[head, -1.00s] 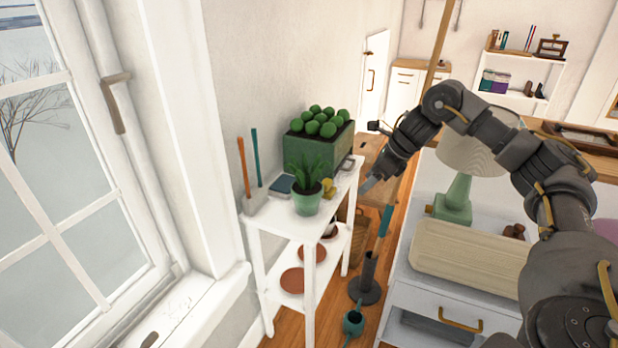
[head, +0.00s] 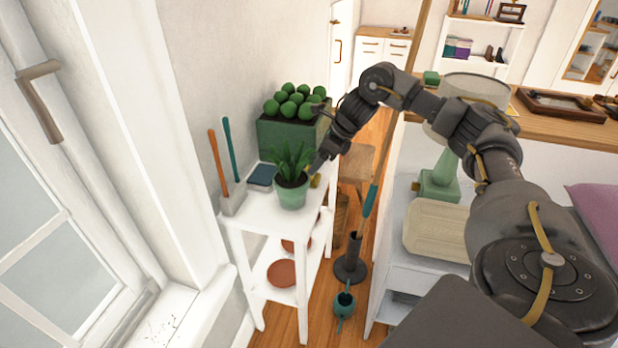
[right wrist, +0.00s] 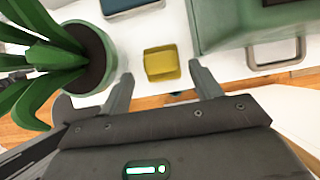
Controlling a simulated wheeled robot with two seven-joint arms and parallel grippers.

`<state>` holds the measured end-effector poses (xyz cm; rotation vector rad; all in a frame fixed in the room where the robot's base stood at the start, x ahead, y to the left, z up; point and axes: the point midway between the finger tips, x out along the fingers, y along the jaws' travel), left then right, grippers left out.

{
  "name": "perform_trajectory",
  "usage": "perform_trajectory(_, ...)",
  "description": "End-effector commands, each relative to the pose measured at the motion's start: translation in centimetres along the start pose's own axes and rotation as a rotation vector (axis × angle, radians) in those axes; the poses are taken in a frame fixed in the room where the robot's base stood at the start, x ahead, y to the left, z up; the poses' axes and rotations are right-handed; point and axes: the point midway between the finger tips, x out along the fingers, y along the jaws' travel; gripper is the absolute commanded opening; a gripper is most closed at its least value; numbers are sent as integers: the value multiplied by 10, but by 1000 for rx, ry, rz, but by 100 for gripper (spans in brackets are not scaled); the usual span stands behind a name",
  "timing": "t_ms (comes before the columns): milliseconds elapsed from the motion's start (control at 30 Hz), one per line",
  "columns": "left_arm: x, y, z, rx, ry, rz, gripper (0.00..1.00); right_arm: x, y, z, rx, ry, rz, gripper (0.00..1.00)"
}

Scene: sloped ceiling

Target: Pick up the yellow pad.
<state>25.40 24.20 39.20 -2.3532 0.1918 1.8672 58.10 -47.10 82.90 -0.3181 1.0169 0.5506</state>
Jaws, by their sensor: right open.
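The yellow pad (right wrist: 162,64) is a small block lying on the white shelf top. In the right wrist view it sits just beyond and between my two fingertips, apart from them. In the head view the yellow pad (head: 316,181) is mostly hidden behind the plant and my gripper. My right gripper (right wrist: 158,80) is open and empty, with one finger to each side of the pad's line. In the head view my right gripper (head: 318,165) is at the shelf's right edge, beside the potted plant. My left gripper is not in view.
The spiky plant in a green pot (head: 291,192) stands close left of the pad. A green planter (head: 285,138) is behind, and a dark blue book-like item (head: 262,176) lies nearby. A metal handle-shaped item (right wrist: 277,56) is right of the pad. A lamp (head: 440,180) stands further right.

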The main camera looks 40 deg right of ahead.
Motion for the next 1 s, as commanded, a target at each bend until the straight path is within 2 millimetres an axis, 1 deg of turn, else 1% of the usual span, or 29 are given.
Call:
perform_trajectory(167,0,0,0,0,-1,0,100,4,0,-1,1,1,0,64)
perform_trajectory(267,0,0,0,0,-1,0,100,16,0,0,0,1,2,64)
perform_trajectory(400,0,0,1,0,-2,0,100,38,0,0,1,2,2,64)
perform_trajectory(500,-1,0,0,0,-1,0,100,48,-1,-1,3,2,0,64)
perform_trajectory(600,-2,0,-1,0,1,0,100,52,-1,0,2,1,-1,64)
perform_trajectory(800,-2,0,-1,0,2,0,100,53,-1,0,1,0,-1,64)
perform_trajectory(867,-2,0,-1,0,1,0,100,53,-1,0,1,0,-1,57)
perform_trajectory(1000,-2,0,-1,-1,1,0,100,53,-1,0,1,0,-1,39)
